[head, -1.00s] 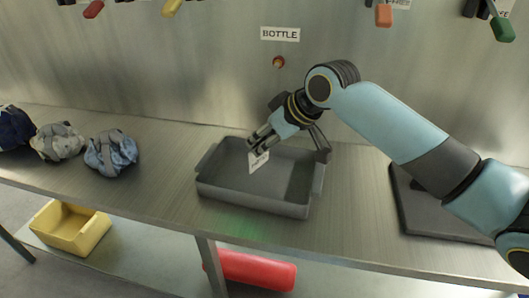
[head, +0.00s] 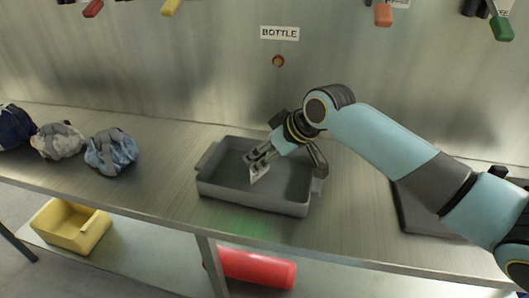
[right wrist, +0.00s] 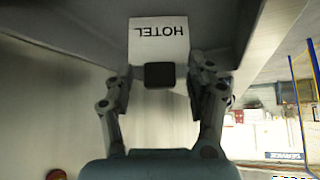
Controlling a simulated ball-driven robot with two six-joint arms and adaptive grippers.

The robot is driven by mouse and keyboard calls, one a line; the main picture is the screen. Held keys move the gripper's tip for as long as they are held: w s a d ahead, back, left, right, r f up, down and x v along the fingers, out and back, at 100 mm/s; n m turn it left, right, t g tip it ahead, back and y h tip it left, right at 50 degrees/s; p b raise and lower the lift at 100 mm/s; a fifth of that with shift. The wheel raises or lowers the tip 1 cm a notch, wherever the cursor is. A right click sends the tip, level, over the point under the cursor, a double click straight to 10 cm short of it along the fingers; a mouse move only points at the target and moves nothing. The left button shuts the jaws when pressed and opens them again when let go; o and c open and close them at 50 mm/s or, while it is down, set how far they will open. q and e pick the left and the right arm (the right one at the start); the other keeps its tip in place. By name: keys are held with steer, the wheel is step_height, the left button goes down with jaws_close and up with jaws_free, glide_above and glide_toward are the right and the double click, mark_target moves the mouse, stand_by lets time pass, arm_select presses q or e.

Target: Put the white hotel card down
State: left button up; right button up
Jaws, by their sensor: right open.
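The white hotel card (head: 259,174) is inside the grey tray (head: 250,201), low near its floor, at the tips of my right gripper (head: 257,161). In the right wrist view the card (right wrist: 158,32) shows HOTEL upside down, just beyond the fingers of the right gripper (right wrist: 160,75). The gripper's jaws are open, with the card still close to the fingertips. I cannot tell whether the card touches the tray floor. My left gripper is not in view.
Several bundled sling bags (head: 111,152) lie on the left of the metal counter (head: 160,180). A dark flat board (head: 412,208) lies at right, under my arm. A yellow bin (head: 70,226) and a red roll (head: 257,268) are on the lower shelf. A wall sign reads BOTTLE.

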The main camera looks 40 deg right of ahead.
steer(key=shift+r, duration=0.1)
steer(key=shift+s+d+r, duration=0.1)
steer(key=shift+r, duration=0.1)
steer(key=v, duration=1.1)
steer(key=shift+s+r, duration=0.2)
steer(key=shift+r, duration=0.05)
